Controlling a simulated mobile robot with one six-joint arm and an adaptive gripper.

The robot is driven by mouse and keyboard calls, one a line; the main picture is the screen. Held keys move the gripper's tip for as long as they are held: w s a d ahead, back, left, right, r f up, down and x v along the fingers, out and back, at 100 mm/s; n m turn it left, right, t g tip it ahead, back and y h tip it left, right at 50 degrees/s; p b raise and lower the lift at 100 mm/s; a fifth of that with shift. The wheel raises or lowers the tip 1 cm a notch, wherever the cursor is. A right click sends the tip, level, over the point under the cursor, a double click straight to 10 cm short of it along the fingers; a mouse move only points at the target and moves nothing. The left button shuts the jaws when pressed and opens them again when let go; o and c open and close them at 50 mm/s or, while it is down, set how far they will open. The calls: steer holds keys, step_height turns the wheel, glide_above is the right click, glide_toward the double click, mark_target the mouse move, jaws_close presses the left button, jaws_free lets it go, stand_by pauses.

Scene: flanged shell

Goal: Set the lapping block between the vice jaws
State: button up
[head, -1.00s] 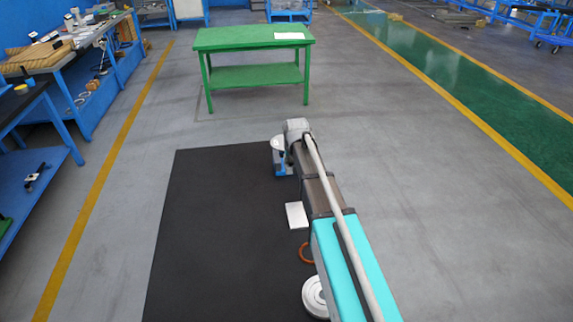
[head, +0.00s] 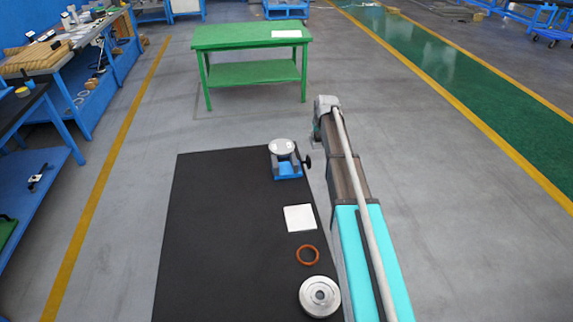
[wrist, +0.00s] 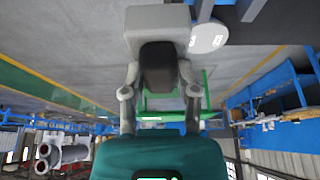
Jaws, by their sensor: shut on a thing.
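In the wrist view, my gripper (wrist: 158,72) is shut on a pale grey block with a dark lower part, which I take as the lapping block (wrist: 158,28).
On the black mat (head: 225,235) lie a white square plate (head: 299,217), an orange ring (head: 298,255) and a pale flanged round part (head: 319,297). The mat's left side is clear. A green table (head: 252,43) stands behind; blue benches (head: 95,95) line the left.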

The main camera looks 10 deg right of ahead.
steer(key=shift+w+d+r, duration=0.15)
steer(key=shift+d, duration=0.2)
steer(key=w+a+f+b, duration=0.2)
steer(key=a+f+b, duration=0.2)
steer(key=a, duration=0.2)
steer(key=w+a+f+b, duration=0.2)
steer(key=a+f+b, duration=0.3)
steer(key=a, duration=0.1)
steer(key=shift+w+a, duration=0.25)
stand_by(0.4)
